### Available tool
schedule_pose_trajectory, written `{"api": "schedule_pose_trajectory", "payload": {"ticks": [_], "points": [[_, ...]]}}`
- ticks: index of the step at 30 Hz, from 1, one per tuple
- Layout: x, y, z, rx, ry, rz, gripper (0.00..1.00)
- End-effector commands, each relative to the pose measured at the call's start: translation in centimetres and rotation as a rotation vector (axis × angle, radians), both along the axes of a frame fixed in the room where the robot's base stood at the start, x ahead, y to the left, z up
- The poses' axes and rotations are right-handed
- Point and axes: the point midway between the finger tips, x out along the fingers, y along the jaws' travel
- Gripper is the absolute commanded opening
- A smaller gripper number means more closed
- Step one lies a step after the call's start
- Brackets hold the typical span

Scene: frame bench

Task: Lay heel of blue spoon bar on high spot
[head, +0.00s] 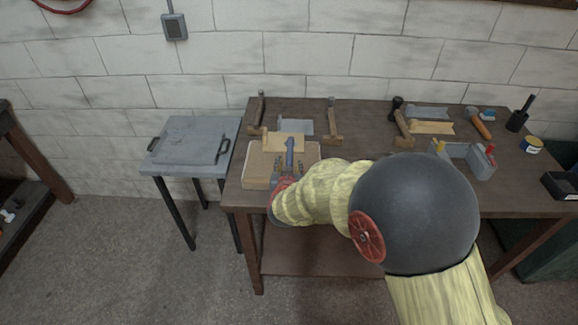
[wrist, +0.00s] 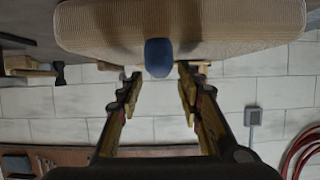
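The blue spoon bar (head: 290,148) shows at the tan pad (head: 256,172) on the left part of the bench. My gripper (head: 289,164) is at the pad, with its fingers on either side of the bar. In the wrist view the bar's rounded blue end (wrist: 158,57) shows between and just beyond the fingertips (wrist: 158,76), against the pad (wrist: 225,25). The fingers stand apart, with gaps visible beside the blue end. Most of the bar's length is hidden in the wrist view. I cannot make out a high spot.
Hammers (head: 333,124), wooden blocks and a grey plate (head: 427,111) lie along the back of the bench (head: 365,118). A grey caddy (head: 468,158) stands to the right of my arm.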

Motion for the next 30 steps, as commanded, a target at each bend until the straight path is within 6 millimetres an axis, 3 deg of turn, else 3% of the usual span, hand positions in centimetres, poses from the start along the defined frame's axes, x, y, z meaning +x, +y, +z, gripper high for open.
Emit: {"api": "schedule_pose_trajectory", "payload": {"ticks": [8,24,30], "points": [[-0.3,0.1,0.5,0.0,0.0,0.001,0.36],[-9.3,0.4,4.3,0.0,-0.001,0.003,0.36],[-10.9,0.4,4.8,-0.001,-0.001,0.001,0.36]]}}
